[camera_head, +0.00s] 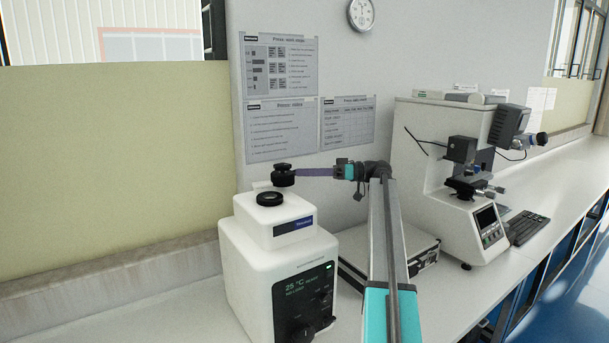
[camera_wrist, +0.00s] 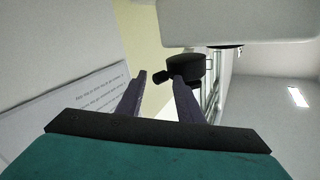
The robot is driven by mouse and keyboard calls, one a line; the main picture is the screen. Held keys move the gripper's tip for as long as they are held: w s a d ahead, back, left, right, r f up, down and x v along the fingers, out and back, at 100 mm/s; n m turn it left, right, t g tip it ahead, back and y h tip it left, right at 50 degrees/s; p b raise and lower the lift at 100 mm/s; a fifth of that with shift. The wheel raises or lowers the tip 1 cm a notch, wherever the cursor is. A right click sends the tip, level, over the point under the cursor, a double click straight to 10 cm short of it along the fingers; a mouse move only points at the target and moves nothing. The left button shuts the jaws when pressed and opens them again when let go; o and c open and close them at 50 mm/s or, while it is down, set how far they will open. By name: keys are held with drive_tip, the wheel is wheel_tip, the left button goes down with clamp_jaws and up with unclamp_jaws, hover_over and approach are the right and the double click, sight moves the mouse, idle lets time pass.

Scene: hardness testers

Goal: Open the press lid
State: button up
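The press (camera_head: 275,262) is a white box with a dark display at the left of the bench in the head view. A black ring (camera_head: 270,199) sits on its top. A black knobbed cap (camera_head: 283,176), apparently the lid, shows above and behind that ring; how it is joined is unclear. In the wrist view the black cylinder (camera_wrist: 187,67) with a small side knob (camera_wrist: 160,77) shows near the white body (camera_wrist: 240,22). My gripper (camera_head: 298,173) reaches left to the cap. Its purple fingers (camera_wrist: 157,82) are apart, with the knob seen between the tips; contact is unclear.
A silver case (camera_head: 425,250) lies behind my arm. A white hardness tester (camera_head: 470,175) with a keyboard (camera_head: 527,228) stands to the right. Posters (camera_head: 280,95) hang on the wall behind. The bench in front of the tester's right side is mostly clear.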

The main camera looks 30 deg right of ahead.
drive_tip(key=p+v, duration=0.8)
drive_tip(key=v, duration=0.1)
idle(0.6)
drive_tip(key=p+v, duration=0.2)
drive_tip(key=p, duration=0.3)
drive_tip(key=shift+p, duration=0.4)
drive_tip(key=shift+d+f+p, duration=0.15)
drive_tip(key=shift+p, duration=0.2)
